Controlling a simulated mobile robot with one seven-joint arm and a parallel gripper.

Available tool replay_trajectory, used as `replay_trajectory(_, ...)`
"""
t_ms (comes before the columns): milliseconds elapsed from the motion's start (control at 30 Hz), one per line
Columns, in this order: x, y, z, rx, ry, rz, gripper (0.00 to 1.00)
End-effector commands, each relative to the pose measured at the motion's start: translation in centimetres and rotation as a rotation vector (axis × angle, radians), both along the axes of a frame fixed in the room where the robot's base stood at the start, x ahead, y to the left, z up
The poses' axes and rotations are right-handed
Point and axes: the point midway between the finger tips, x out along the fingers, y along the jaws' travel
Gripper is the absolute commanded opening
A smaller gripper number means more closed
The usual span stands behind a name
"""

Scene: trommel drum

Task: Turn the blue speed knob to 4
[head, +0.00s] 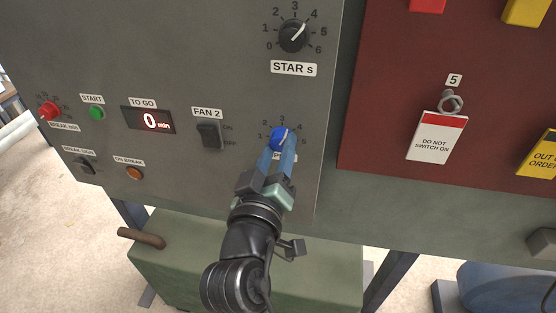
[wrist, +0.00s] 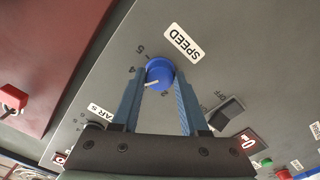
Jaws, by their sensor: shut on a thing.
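The blue speed knob (head: 279,137) is on the grey panel, on a dial numbered from 1 to 5. My gripper (head: 280,142) has its two blue fingers on either side of the knob and is shut on it. In the wrist view the knob (wrist: 159,74) sits between the fingertips (wrist: 160,78), below the SPEED label (wrist: 184,42). Its white pointer looks to be between 3 and 4, nearer 4. In the head view my fingers partly cover the label.
The FAN 2 switch (head: 209,133) is just left of my gripper, and the black STAR s knob (head: 293,36) is above. The TO GO display (head: 148,120) reads 0 min. A red board (head: 390,100) with a hanging tag (head: 437,138) is on the right. A green box (head: 180,265) stands below.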

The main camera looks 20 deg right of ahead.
Motion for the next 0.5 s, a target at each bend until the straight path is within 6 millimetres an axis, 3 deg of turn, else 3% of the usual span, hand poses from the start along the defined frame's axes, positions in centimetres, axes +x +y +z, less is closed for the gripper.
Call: replay_trajectory(500, 0.03, 0.05, -0.26, 0.273, -0.182, 0.000, 0.00)
